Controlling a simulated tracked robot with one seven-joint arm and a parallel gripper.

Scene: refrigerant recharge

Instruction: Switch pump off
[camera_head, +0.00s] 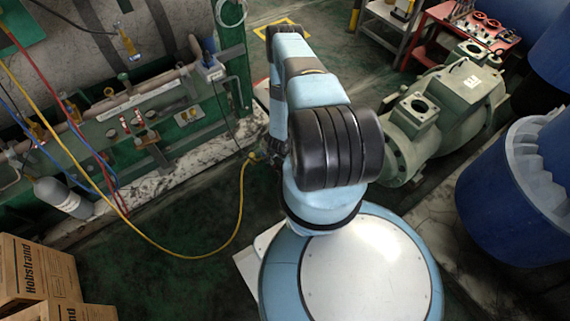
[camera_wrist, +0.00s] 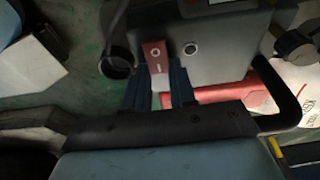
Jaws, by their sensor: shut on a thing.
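The wrist view shows the pump's grey housing (camera_wrist: 220,60) with a red switch (camera_wrist: 154,50) on its face. The switch carries a white circle mark, with a short bar mark nearer my gripper. My gripper (camera_wrist: 159,78) has its two dark fingers on either side of the switch's near end and is shut on it. The contact between fingers and switch is partly hidden. In the head view my arm covers the gripper, and I cannot make out the pump there.
A black handle (camera_wrist: 290,105) and a red part lie close right of the fingers. In the head view, a yellow hose (camera_head: 238,215) crosses the floor left of my arm. A green machine (camera_head: 445,115) and blue barrels (camera_head: 500,195) stand right. Boxes (camera_head: 38,270) sit lower left.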

